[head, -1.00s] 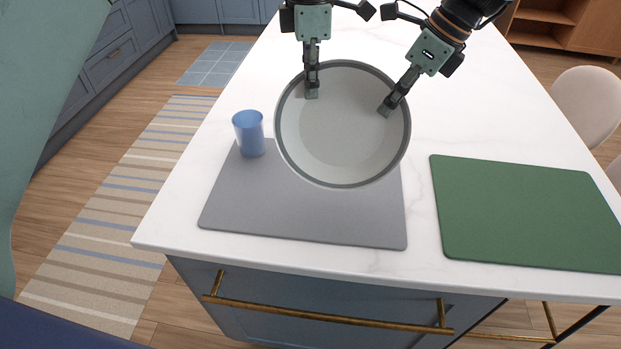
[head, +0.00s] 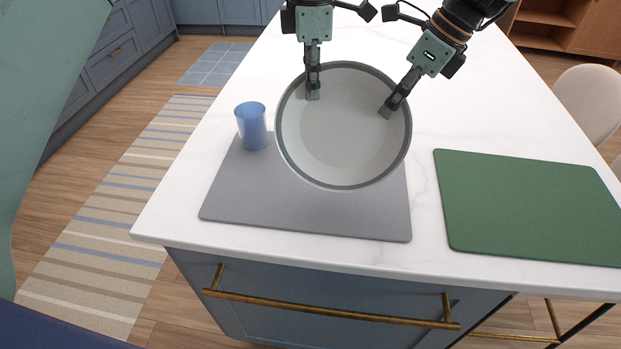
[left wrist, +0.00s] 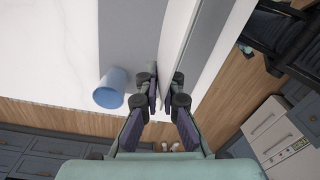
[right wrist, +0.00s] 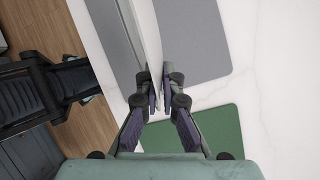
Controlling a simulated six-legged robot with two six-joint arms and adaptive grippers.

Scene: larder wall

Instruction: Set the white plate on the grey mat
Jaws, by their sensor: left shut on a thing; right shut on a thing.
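The white plate (head: 345,140) has a grey rim and hangs in the middle of the head view, in front of the upper part of the grey mat (head: 290,215). My left gripper (head: 313,88) is shut on its far left rim. My right gripper (head: 391,106) is shut on its right rim. Both wrist views show the plate edge-on between the fingers, at the left fingers (left wrist: 164,100) and the right fingers (right wrist: 160,95). The plate looks raised above the mat, and it hides the mat's far right part.
A blue cup (head: 251,126) stands at the mat's far left corner, left of the plate. A green mat (head: 530,207) lies to the right on the white counter (head: 424,230). The counter's front edge is just below both mats.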

